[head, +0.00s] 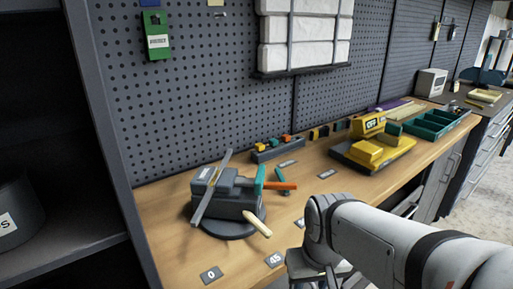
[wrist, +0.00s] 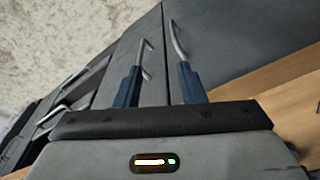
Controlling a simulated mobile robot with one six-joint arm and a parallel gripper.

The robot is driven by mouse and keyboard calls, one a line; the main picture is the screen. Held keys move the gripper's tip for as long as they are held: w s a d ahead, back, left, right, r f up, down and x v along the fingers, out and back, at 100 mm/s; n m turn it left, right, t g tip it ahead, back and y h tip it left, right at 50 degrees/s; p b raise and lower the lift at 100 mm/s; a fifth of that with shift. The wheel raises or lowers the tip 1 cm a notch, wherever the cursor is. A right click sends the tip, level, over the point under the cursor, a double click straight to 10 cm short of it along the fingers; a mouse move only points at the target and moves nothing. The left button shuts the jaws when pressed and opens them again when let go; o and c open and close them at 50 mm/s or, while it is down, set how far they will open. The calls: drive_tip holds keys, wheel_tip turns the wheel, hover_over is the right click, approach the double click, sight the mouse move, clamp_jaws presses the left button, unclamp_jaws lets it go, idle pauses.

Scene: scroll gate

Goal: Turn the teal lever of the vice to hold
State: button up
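The grey vice (head: 232,205) sits on a round dark base on the wooden bench, in the left middle of the head view. A short teal piece (head: 260,180), which looks like the teal lever, stands at its right side. An orange handle (head: 281,185) sticks out right beside it, and a cream handle (head: 257,224) points toward the front. A long grey bar crosses the vice's left end. My gripper is open and empty in the wrist view (wrist: 161,75), pointing at cabinet fronts. In the head view its fingers are mostly hidden; it is low, right of and apart from the vice.
Labels "0" (head: 210,274) and "45" (head: 274,260) lie at the bench's front. A yellow device (head: 372,152) marked "OFF" and a green tray (head: 432,124) stand farther right. A pegboard (head: 180,90) rises behind, and a dark shelf unit (head: 95,110) stands left.

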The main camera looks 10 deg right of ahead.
drive_tip(key=w+r+p, duration=0.3)
drive_tip(key=r+p, duration=0.8)
drive_tip(key=r, duration=0.2)
drive_tip(key=w+r+p, duration=0.4)
drive_tip(key=r+p, duration=0.6)
drive_tip(key=r, duration=0.2)
drive_tip(key=n+g, duration=0.1)
drive_tip(key=g, duration=0.1)
hover_over(280, 173)
wheel_tip(280, 173, down, 11)
drive_tip(key=shift+s+f+p, duration=0.1)
drive_tip(key=shift+f+p, duration=0.05)
drive_tip(key=shift+p, duration=0.25)
drive_tip(key=shift+f, duration=0.2)
wheel_tip(280, 173, down, 8)
drive_tip(key=shift+r+p, duration=0.15)
drive_tip(key=shift+p, duration=0.75)
drive_tip(key=shift+c, duration=0.2)
clamp_jaws()
